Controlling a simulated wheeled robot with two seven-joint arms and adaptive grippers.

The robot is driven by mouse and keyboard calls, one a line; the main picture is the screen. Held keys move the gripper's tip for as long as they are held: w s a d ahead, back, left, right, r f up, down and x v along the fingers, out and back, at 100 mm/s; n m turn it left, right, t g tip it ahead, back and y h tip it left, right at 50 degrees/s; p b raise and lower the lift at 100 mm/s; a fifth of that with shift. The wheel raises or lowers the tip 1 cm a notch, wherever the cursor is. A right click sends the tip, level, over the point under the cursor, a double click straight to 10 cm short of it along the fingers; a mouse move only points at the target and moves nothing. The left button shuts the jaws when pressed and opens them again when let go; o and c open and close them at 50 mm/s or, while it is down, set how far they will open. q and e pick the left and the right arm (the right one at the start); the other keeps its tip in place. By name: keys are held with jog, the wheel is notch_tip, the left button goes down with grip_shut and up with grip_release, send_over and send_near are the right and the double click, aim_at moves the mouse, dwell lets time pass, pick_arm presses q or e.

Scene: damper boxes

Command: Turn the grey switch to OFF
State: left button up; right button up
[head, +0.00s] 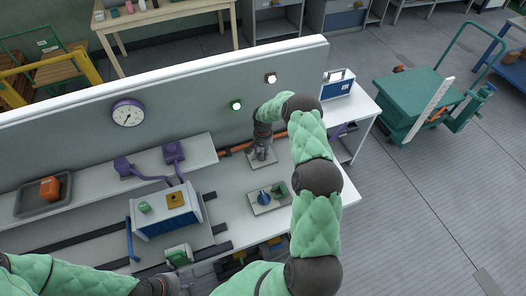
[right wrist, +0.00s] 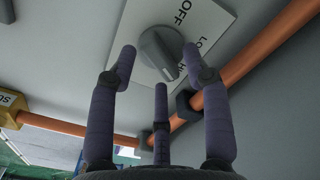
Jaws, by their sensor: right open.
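The grey switch (right wrist: 158,52) is a round knob with a raised ridge, on a white plate (right wrist: 222,20) lettered OFF and a partly hidden word starting LO. The ridge slants from upper left to lower right in the right wrist view; I cannot tell which label it points at. My right gripper (right wrist: 159,48) is open, with a fingertip on either side of the knob and a third finger below; contact is unclear. In the head view my right gripper (head: 262,155) covers the switch at the panel. My left gripper (head: 162,286) is cut off at the bottom edge.
An orange pipe (right wrist: 235,75) with dark clamps runs close by the switch. Nearby is another plate with a blue knob (head: 264,197). A blue-and-white box (head: 166,214), purple parts (head: 173,152) and a tray (head: 22,205) stand to the left.

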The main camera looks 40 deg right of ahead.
jog(key=shift+f, duration=0.1)
grip_shut()
